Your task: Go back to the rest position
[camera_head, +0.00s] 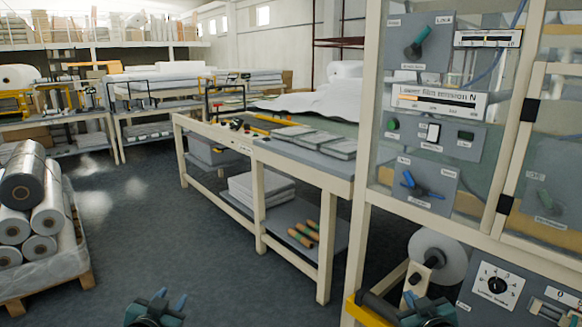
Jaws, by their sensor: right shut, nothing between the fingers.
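My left gripper (170,298) is at the bottom edge, left of centre, above the dark floor. Its two blue fingertips show apart with nothing between them, and the rest of it is cut off by the frame. My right gripper (428,304) is at the bottom edge, right of centre, in front of the machine frame. It is shut and empty, and its lower part is out of frame.
A machine frame with control panels (435,98) stands close on the right, with a white roll (438,258) low on it. A workbench (330,174) stands ahead. Wrapped rolls (22,190) lie on a pallet at left. The floor (150,230) between is clear.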

